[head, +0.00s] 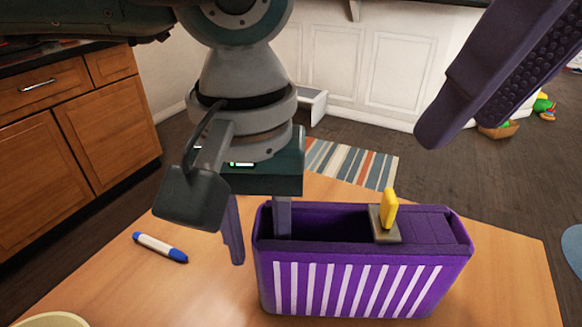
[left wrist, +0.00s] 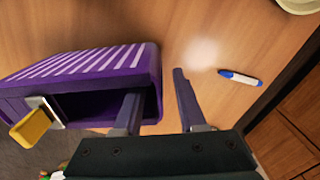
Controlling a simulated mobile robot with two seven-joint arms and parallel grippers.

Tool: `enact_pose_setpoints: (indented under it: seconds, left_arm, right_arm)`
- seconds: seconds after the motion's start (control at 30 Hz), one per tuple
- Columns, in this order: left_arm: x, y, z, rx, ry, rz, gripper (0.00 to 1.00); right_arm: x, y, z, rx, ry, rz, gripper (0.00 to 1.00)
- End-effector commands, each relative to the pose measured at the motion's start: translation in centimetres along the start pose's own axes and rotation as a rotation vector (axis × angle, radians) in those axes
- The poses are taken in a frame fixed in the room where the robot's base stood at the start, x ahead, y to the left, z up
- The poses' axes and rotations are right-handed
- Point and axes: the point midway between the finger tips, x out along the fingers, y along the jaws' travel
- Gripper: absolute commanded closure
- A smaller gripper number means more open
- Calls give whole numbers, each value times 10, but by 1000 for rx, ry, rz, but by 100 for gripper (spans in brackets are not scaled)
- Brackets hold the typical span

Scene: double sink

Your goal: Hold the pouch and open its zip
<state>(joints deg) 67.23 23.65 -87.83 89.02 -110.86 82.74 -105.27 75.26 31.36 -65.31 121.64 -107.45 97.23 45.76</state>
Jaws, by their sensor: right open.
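The purple pouch with white stripes (head: 350,285) stands upright on the wooden table. Its top is open on the left, up to the grey zip slider (head: 384,235) with its yellow pull tab (head: 389,208); right of the slider the top is covered. My left gripper (head: 259,245) points down astride the pouch's left end wall, one finger inside the opening and one outside. In the left wrist view a gap shows between the outer finger and the pouch (left wrist: 158,75), so the jaws are open. My right gripper (head: 468,105) is open above and right of the tab; only one finger shows.
A blue and white marker (head: 160,247) lies on the table (head: 205,285) left of the pouch. A pale bowl (head: 55,320) is at the near left edge. Wooden cabinets (head: 75,140) stand at left; a striped rug (head: 350,163) lies beyond the table.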

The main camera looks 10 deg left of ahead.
Motion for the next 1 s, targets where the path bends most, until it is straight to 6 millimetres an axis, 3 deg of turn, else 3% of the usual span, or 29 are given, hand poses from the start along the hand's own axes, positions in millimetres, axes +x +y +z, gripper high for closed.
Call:
enact_pose_setpoints:
  seconds: [0.17, 0.5, 1.0]
  left_arm:
    - [0, 0, 0, 0, 0, 0, 61]
    - [0, 0, 0, 0, -1, 0, 99]
    - [0, 0, 0, 0, -1, 0, 100]
  right_arm:
    - [0, 0, 0, 0, 0, 0, 50]
    - [0, 0, 0, 0, 0, 0, 50]
    - [0, 0, 0, 0, 0, 0, 50]
